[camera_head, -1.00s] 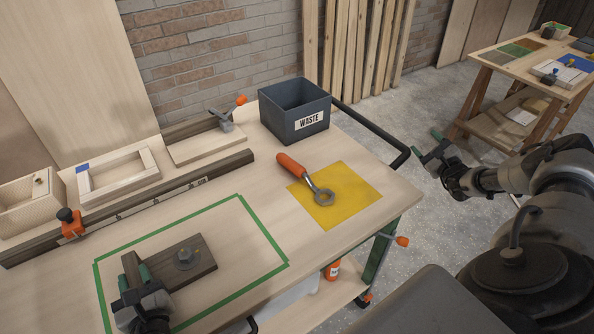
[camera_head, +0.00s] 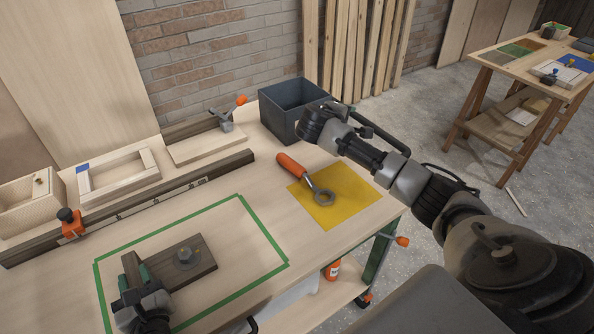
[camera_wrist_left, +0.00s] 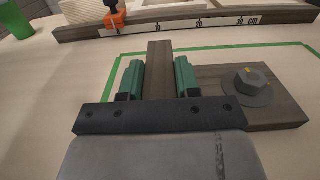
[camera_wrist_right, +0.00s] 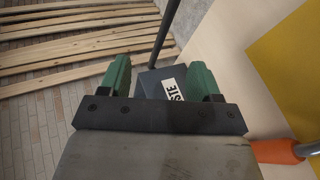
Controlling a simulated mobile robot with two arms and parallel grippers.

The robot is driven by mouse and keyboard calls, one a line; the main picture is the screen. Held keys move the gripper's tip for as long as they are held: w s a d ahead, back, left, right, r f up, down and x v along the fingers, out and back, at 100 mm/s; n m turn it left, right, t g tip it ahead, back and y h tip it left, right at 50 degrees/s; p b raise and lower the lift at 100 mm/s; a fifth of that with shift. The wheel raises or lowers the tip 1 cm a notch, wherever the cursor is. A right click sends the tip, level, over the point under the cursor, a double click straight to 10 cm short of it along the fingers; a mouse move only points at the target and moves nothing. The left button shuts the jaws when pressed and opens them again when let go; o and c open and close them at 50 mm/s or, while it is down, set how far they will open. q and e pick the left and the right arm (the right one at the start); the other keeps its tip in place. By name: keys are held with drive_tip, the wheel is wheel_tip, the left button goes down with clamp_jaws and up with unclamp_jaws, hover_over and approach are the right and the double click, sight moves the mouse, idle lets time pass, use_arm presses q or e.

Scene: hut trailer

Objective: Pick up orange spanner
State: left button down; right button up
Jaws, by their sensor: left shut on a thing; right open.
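The orange-handled spanner (camera_head: 306,181) lies on the table, its metal ring end on the yellow square (camera_head: 345,203) and its handle reaching past the square's edge. In the right wrist view its orange handle (camera_wrist_right: 277,150) shows at the right edge. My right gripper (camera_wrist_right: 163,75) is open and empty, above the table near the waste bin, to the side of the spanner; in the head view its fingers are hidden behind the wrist. My left gripper (camera_head: 138,282) is shut on the dark wooden block (camera_wrist_left: 270,118), which carries a bolt (camera_head: 187,257) and lies inside the green outline.
The dark waste bin (camera_head: 279,118) stands at the table's back right, partly behind my right arm. A ruler rail with an orange clamp (camera_head: 71,224) runs along the back left. Table between the green outline (camera_head: 262,228) and the spanner is clear.

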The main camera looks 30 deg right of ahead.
drive_tip(key=a+f+m+y, duration=0.2)
drive_tip(key=a+y, duration=0.3)
drive_tip(key=a, duration=0.1)
drive_tip(key=m+y, duration=0.1)
drive_tip(key=y, duration=0.6)
approach(298, 166)
drive_tip(key=x, duration=1)
drive_tip(key=shift+f, duration=0.35)
drive_tip(key=c, duration=1.1)
